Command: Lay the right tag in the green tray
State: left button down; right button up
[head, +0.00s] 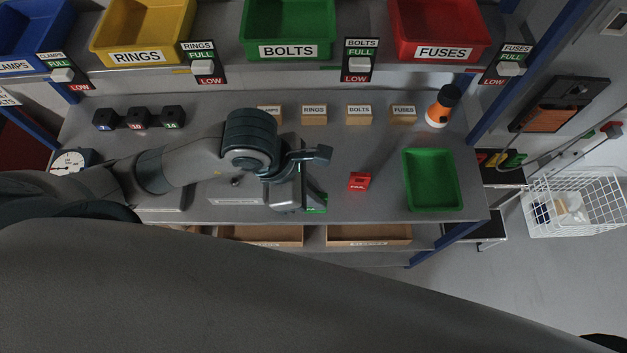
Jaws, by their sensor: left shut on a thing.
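My left gripper (315,203) reaches in from the left over the front middle of the grey workbench. It is shut on a green tag (317,211), which shows only partly below the fingers; its lettering is too small to read. A red tag (359,181), apparently marked FAIL, lies on the bench just right of the gripper. The green tray (408,182) stands further right on the bench, and it looks empty. My right gripper is not in view.
Small labelled blocks (314,115) stand in a row at the back, with an orange and black bottle (440,106) at their right. Dark numbered blocks (139,118) and a dial gauge (70,160) are at the left. The bench between red tag and tray is clear.

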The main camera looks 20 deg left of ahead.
aim_at(429, 182)
jog(key=i+l+u, duration=0.1)
jog(key=l+u, duration=0.15)
jog(key=l, duration=0.55)
jog(key=l+u, duration=0.3)
jog(key=l, duration=0.5)
